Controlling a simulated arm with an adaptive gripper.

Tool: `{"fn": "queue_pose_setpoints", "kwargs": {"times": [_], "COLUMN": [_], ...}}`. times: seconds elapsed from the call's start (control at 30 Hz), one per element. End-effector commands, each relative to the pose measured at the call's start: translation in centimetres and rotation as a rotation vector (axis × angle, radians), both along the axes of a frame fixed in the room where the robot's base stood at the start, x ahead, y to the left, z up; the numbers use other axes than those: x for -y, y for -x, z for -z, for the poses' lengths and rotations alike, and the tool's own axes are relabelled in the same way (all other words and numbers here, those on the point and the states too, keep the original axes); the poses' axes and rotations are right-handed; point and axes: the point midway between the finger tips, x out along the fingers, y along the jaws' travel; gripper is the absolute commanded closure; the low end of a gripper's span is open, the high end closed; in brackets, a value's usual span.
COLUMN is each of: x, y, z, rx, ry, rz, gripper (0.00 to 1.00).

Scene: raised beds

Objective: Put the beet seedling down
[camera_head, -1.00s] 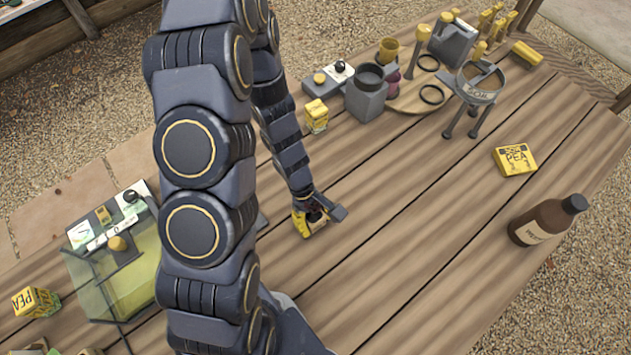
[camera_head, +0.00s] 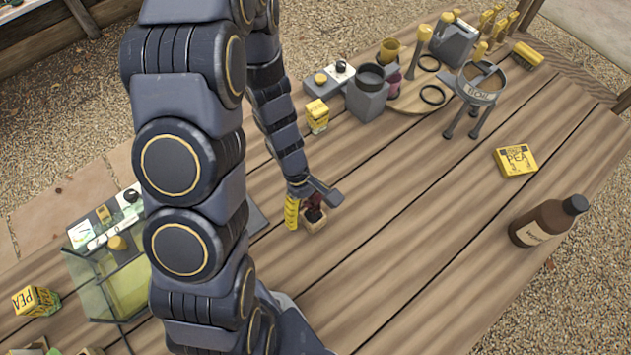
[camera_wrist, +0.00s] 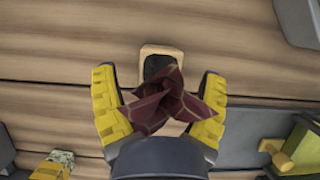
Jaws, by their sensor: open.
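The beet seedling has dark red leaves and a small square pale pot with dark soil. In the head view the seedling (camera_head: 314,215) stands on the wooden table, just below my gripper (camera_head: 306,205). In the wrist view the seedling's leaves (camera_wrist: 170,100) lie between the two yellow fingers of my gripper (camera_wrist: 158,108). The fingers are spread, with gaps beside the leaves. Part of the pot is hidden by the leaves. In the head view one yellow finger shows to the left of the seedling.
A glass-sided box (camera_head: 120,290) stands left of my arm. A grey jar (camera_head: 367,92) and a small yellow packet (camera_head: 317,116) stand behind. The table (camera_head: 420,250) between is clear.

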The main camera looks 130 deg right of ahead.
Motion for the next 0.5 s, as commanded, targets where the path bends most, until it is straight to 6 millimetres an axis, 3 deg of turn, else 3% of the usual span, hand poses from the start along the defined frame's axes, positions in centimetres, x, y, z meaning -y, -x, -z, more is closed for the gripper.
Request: {"fn": "queue_pose_setpoints", "kwargs": {"times": [0.3, 0.5], "x": [2.5, 3.1], "y": [0.1, 0.0], "z": [-5.6, -7.4], "rx": [-0.004, -0.001], "ry": [0.008, 0.003], "rz": [-0.001, 0.000], "gripper": [0.27, 0.27]}}
